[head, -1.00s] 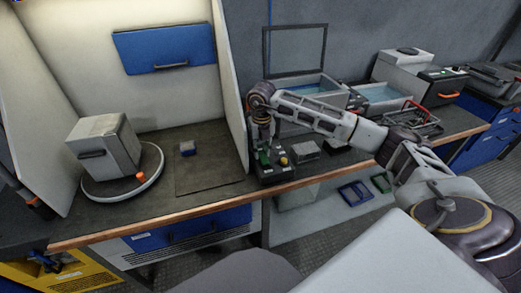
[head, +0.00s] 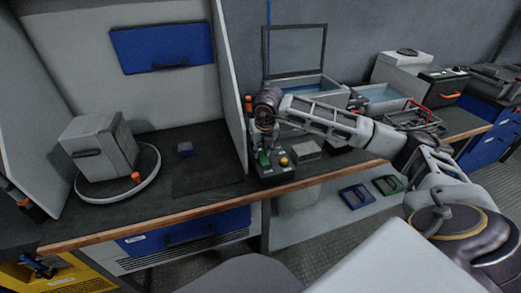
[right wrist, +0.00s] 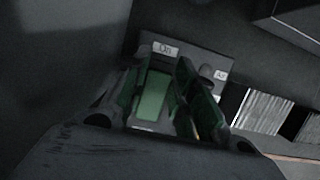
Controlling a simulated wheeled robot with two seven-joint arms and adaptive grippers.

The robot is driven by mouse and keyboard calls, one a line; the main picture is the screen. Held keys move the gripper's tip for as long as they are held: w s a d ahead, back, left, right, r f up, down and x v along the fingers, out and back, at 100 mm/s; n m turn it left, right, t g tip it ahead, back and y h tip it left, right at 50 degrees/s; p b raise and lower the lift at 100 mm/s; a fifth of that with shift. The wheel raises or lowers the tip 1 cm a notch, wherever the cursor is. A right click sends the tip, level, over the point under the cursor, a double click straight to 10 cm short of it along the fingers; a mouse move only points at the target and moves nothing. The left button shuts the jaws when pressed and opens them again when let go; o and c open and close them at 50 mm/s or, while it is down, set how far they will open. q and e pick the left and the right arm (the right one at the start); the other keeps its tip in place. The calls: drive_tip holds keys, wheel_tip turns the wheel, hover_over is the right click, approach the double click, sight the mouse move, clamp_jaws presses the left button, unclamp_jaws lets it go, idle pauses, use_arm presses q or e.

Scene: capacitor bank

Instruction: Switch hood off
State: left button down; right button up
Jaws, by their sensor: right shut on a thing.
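The hood (head: 75,75) stands at the left, with pale walls, and its inside is unlit and grey. A dark control box (head: 277,176) with a green switch (head: 263,158) and a yellow knob (head: 284,161) sits on the bench just right of the hood's side wall. My right gripper (head: 264,150) points down at the green switch. In the right wrist view its fingers are shut on the green switch (right wrist: 152,97), below a label reading "On" (right wrist: 165,49). The fingers hide part of the switch. My left gripper is not in view.
A grey box (head: 103,148) stands on a round turntable (head: 118,188) inside the hood. A metal block (head: 307,150) sits right of the control box. Open basins (head: 382,94) stand further right.

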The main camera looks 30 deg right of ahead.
sight(263, 159)
drive_tip(key=o, duration=1)
drive_tip(key=shift+v, duration=6.05)
